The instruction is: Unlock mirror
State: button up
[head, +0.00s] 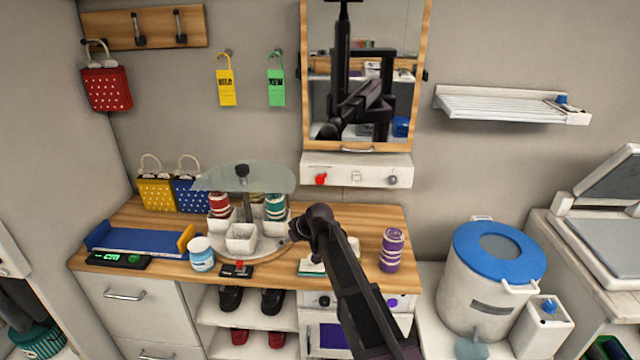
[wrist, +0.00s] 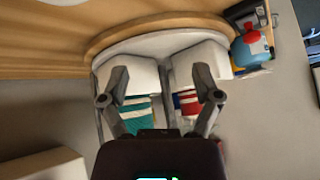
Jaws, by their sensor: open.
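The mirror (head: 358,100) hangs on the back wall in a wooden frame, reflecting my dark arm. A small metal handle (head: 358,149) is on its bottom edge, and dark side fittings sit at mid-height. Directly below is a white panel (head: 338,171) with a red knob (head: 321,179), a square button (head: 356,176) and a grey knob (head: 393,180). I cannot tell which part locks the mirror. My gripper (head: 297,229) is low over the counter, beside the carousel and well below the panel. In the wrist view my gripper (wrist: 162,90) is open and empty, with fingers apart.
The carousel (head: 275,248) under a glass disc holds white cups with striped items; the cups fill the wrist view. A purple striped cup (head: 391,250) stands right on the wooden counter. A blue-lidded bin (head: 482,300) is further right. A slatted shelf (head: 500,104) juts from the wall.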

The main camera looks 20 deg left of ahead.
notch_tip(320, 180, up, 9)
jog(key=w+a+m+t+y+b, duration=0.1)
jog(key=m+t+y, duration=0.15)
jog(key=m, duration=0.65)
jog(key=w+a+m+t+y, duration=0.2)
jog(key=m+t, duration=0.2)
jog(key=m, duration=0.5)
jog(key=m+t+h+b, duration=0.2)
jog(key=m+t+h, duration=0.6)
jog(key=m, duration=2.1)
send_near(320, 181)
jog(key=s+d+y, duration=0.1)
jog(key=s, duration=0.2)
jog(key=shift+s+d+f+t, duration=0.15)
jog(key=shift+d+f+t, duration=0.05)
jog(key=shift+f+t, duration=0.2)
jog(key=x, duration=1.4)
jog(key=shift+s+f, duration=0.1)
jog(key=shift+f, duration=0.1)
grip_shut()
